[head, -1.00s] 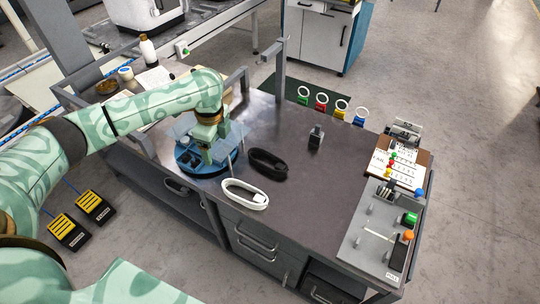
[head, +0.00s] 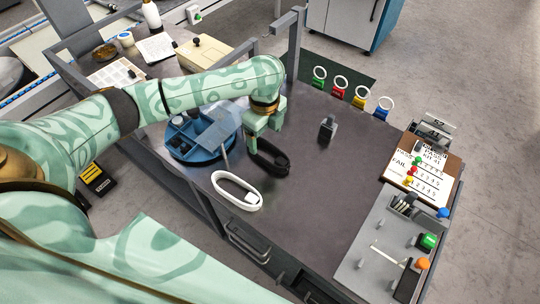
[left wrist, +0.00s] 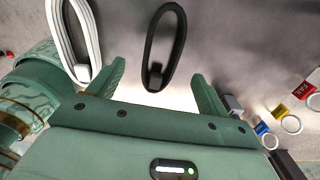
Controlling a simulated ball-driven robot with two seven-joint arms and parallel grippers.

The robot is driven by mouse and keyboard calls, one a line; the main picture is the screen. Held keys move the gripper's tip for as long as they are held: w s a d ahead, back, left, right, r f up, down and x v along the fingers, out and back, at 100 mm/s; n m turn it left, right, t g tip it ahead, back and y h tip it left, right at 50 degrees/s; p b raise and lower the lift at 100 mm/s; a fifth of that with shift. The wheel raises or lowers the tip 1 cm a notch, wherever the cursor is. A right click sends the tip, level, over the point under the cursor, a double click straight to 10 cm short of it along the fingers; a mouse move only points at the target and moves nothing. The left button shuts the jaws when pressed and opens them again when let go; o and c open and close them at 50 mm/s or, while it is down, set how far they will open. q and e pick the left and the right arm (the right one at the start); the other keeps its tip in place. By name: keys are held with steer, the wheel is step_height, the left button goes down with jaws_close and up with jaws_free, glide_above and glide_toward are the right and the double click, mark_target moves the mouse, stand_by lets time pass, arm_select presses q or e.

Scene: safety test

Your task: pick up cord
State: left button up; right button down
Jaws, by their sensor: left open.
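My right gripper is not in view.
A blue round tray (head: 178,152) stands left of the cords. A small black block (head: 327,129) stands to the right. A grey panel (head: 380,258) with buttons and a checklist board (head: 425,172) sit at the right edge.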

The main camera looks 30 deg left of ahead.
mark_target(268, 151)
arm_select(q)
steer(key=shift+f, duration=0.65)
steer(key=f+b, duration=0.4)
steer(key=f, duration=0.1)
steer(key=shift+w+d+f, duration=0.15)
steer(key=shift+d+f, duration=0.05)
steer(key=shift+r, duration=0.25)
steer(key=c, duration=1.1)
